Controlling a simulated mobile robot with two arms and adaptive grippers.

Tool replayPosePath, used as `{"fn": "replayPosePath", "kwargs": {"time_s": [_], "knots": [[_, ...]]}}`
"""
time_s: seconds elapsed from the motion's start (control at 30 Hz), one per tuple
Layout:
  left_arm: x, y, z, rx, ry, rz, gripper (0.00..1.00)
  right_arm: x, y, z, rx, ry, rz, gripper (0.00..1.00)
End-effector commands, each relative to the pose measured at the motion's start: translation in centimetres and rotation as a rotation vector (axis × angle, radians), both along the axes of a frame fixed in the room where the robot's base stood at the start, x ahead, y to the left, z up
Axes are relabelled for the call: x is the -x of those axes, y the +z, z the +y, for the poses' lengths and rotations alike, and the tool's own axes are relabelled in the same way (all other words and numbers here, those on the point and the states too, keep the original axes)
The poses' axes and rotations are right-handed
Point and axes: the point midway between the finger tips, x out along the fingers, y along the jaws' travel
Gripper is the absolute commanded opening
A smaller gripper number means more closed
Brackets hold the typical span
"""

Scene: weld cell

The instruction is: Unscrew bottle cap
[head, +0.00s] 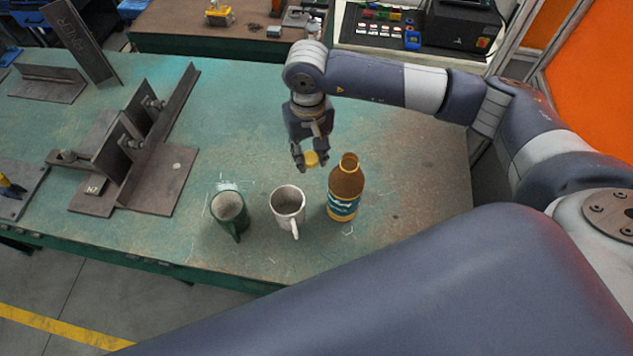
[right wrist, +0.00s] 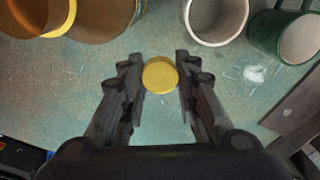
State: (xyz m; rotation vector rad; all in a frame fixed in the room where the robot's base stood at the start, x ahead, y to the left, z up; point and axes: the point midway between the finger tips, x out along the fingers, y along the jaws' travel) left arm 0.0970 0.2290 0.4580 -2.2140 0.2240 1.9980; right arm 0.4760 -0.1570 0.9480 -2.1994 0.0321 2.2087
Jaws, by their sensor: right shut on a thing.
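A brown bottle (head: 346,190) with a teal label stands upright on the green table, its mouth open with no cap on it. Its brown side and yellow neck ring also show at the top left of the right wrist view (right wrist: 98,22). My right gripper (head: 311,162) is shut on the yellow cap (head: 311,158), left of the bottle's neck and apart from it. In the right wrist view the cap (right wrist: 160,75) sits between the fingertips (right wrist: 160,78), above the table. My left gripper is not in view.
A white mug (head: 288,206) and a dark green mug (head: 229,208) stand left of the bottle. A steel bracket fixture (head: 130,150) takes up the left of the table (head: 225,110). The table behind the mugs is clear.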

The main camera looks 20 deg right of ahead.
Motion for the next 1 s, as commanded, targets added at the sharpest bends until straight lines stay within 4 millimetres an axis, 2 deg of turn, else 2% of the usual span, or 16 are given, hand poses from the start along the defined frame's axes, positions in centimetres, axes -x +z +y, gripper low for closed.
{"fn": "replayPosePath", "kwargs": {"time_s": [0.03,0.2,0.33,0.57,0.7,0.83,1.0], "knots": [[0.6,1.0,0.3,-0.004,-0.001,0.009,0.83,0.3,-1.1,0.0,0.001,-0.001,0.008,0.00],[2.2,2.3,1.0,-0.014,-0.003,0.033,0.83,0.2,-5.5,0.0,0.001,-0.001,0.006,0.00],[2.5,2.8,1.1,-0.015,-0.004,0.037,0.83,0.1,-8.0,0.0,0.000,-0.001,0.003,0.00],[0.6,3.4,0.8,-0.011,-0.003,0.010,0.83,0.1,-10.1,0.0,0.000,-0.001,0.003,0.00],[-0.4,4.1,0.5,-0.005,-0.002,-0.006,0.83,0.1,-12.2,0.1,0.000,-0.001,0.002,0.00],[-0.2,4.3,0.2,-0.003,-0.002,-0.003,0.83,0.1,-13.4,0.1,-0.001,0.000,0.001,0.00],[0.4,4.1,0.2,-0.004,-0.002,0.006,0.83,0.0,-13.6,0.0,0.000,0.001,-0.001,0.00]]}}
